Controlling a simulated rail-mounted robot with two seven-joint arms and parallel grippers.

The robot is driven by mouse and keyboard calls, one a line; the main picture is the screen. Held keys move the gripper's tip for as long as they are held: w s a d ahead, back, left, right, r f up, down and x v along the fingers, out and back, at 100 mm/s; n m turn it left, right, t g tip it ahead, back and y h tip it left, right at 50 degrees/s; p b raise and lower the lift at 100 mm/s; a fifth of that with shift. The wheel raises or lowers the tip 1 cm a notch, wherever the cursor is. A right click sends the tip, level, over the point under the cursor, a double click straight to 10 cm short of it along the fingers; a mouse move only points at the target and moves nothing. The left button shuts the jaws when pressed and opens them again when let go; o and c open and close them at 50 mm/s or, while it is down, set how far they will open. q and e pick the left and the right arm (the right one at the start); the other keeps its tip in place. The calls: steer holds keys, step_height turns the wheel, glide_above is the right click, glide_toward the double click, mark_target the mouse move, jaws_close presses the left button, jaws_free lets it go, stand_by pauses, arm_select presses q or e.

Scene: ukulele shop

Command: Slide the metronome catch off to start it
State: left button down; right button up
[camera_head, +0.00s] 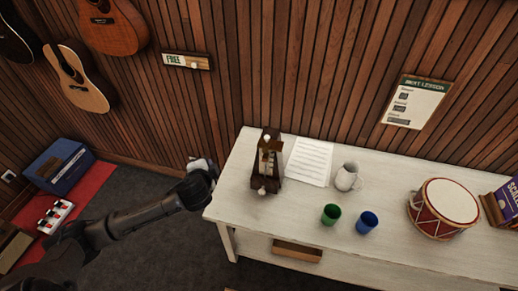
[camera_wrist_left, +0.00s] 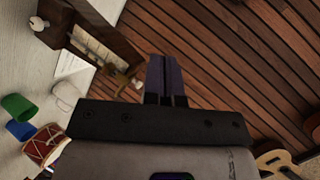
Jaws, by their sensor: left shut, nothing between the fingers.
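The dark brown wooden metronome (camera_head: 267,168) stands near the left end of the white table. It has a small pale knob near its top (camera_head: 267,138) and another low on its front (camera_head: 262,191). In the left wrist view the metronome (camera_wrist_left: 108,30) shows at the upper left, with a tan piece at its upper end close to my fingers. I cannot tell which part is the catch. My left gripper (camera_head: 193,162) is left of the metronome, off the table's left edge, apart from it. In the wrist view its fingers (camera_wrist_left: 167,72) are shut and empty.
A music sheet (camera_head: 309,162), white jug (camera_head: 347,177), green cup (camera_head: 331,214), blue cup (camera_head: 367,222) and red drum (camera_head: 445,207) stand to the right on the white table (camera_head: 290,215). The wood-slat wall (camera_head: 330,70) rises behind. Guitars (camera_head: 75,75) hang at left.

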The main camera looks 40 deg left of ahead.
arm_select(q)
steer(key=w+a+r+m+t, duration=0.55)
steer(key=w+a+m, duration=0.3)
steer(key=m, duration=0.25)
steer(key=d+f+m+h, duration=0.3)
steer(key=m+h, duration=0.3)
steer(key=m, duration=0.5)
steer(key=d+f+m+h, duration=0.2)
steer(key=d+m+h, duration=0.2)
steer(key=m+h, duration=0.3)
steer(key=m, duration=0.4)
steer(key=shift+d+f+m+h, duration=0.3)
steer(key=shift+f, duration=0.1)
arm_select(e)
steer(key=shift+f, duration=0.7)
